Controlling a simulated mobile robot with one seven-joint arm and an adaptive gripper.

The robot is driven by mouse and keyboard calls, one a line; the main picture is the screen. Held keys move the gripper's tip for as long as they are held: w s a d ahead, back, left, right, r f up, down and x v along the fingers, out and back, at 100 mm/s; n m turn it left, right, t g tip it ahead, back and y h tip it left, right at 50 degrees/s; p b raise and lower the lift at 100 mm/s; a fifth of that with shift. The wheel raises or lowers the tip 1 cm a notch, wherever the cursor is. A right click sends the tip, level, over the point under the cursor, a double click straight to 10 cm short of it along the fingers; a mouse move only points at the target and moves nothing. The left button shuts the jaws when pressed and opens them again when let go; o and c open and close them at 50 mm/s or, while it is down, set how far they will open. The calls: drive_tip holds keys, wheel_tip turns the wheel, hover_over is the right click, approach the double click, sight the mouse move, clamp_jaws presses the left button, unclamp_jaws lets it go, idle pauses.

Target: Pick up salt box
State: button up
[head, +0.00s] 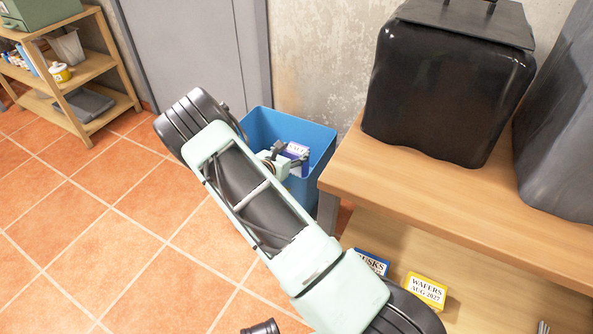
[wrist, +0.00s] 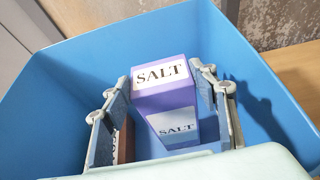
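The salt box (wrist: 162,82) is purple with white SALT labels. It stands inside a blue bin (wrist: 85,55) and lies between the two fingers of my gripper (wrist: 163,100). The fingers look widely spread, one on each side of the box. The right finger is very close to it, and whether either finger touches is unclear. In the head view the salt box (head: 297,150) shows beside my gripper (head: 288,158) inside the blue bin (head: 318,136).
A brown item (wrist: 126,142) lies in the bin by the left finger. A wooden table (head: 430,190) with a black, bag-like object (head: 445,85) stands right of the bin. A blue box (head: 372,262) and a yellow wafers box (head: 426,290) sit on its lower shelf. Tiled floor is clear at left.

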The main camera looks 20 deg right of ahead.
clamp_jaws()
drive_tip(key=shift+r, duration=0.15)
